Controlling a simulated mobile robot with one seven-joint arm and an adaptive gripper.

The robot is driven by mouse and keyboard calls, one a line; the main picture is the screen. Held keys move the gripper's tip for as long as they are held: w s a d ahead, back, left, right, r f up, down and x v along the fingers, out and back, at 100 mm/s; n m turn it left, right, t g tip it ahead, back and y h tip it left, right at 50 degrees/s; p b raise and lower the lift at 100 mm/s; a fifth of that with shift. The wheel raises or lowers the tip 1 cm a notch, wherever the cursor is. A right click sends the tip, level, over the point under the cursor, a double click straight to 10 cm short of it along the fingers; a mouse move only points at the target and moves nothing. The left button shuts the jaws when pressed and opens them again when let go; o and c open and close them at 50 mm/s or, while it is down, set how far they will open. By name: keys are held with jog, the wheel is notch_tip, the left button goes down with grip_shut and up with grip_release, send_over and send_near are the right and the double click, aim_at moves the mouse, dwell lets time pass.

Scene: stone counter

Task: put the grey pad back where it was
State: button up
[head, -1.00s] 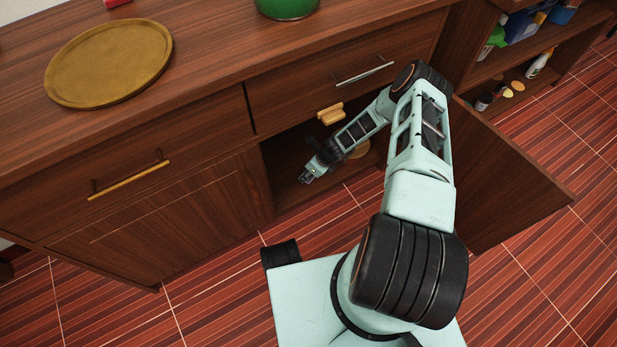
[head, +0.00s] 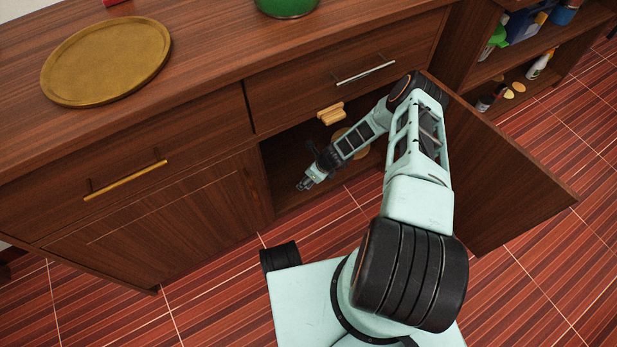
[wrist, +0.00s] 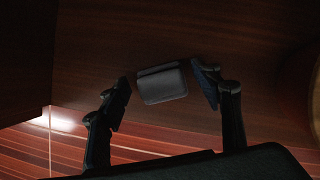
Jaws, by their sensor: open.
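The grey pad (wrist: 162,84) is a small dark-grey block with rounded corners. It lies on the dark wooden floor of the open cabinet compartment. In the wrist view it is between the two fingertips of my gripper (wrist: 164,88), with a gap on both sides. My gripper is open and holds nothing. In the head view my gripper (head: 305,184) is low in the cabinet opening, close to its front edge. I cannot make out the pad in the head view.
The open cabinet door (head: 500,170) stands to the right of my arm. A round tan object (head: 362,150) is behind my forearm inside the cabinet. A golden tray (head: 105,60) and a green pot (head: 287,6) sit on the counter above. Red striped floor lies in front.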

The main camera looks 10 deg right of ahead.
jog(key=p+v, duration=0.5)
jog(key=v, duration=0.7)
